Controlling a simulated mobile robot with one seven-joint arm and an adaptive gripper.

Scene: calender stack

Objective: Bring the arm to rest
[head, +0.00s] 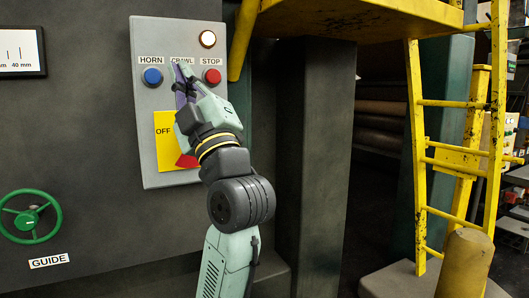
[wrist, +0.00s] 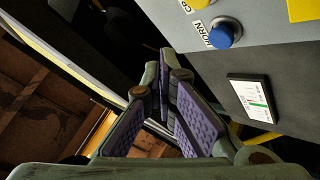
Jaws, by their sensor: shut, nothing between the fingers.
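My arm rises in the middle of the head view, in front of the grey control panel (head: 150,100). My gripper (head: 182,68) points up at the CRAWL label, between the blue HORN button (head: 152,77) and the red STOP button (head: 212,76). The gripper is shut and empty. In the wrist view its purple-padded fingers (wrist: 163,70) come together at the tips, with the blue button (wrist: 225,33) beyond them to the upper right. Whether the gripper touches the panel cannot be told. My gripper hides the place below the CRAWL label in the head view.
A round white lamp (head: 207,39) and a yellow OFF plate (head: 165,140) are on the panel. A green handwheel (head: 30,216) is at lower left and a small display (head: 20,50) at upper left. A yellow ladder (head: 415,150) and platform stand at right.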

